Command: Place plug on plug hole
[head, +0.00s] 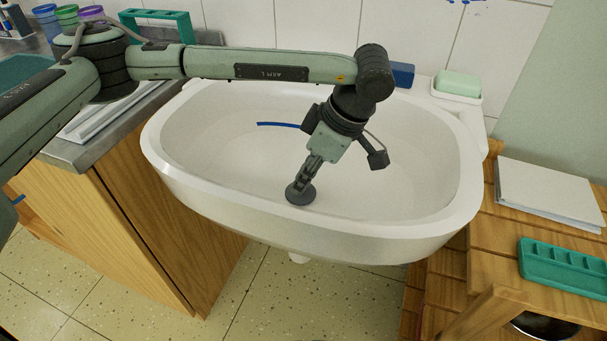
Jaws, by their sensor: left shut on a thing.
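A dark grey round plug (299,194) is low inside the white sink (215,125), towards the front of the basin. My left gripper (303,182) points down into the sink and is shut on the plug from above. The plug hole is not visible; the plug and gripper may cover it. I cannot tell whether the plug touches the basin floor. My right gripper is not in view.
A green soap bar in a dish (457,86) and a blue block (402,74) stand on the sink's back edge. A wooden bench at right holds paper (550,190) and a green tray (565,262). A counter stands at left.

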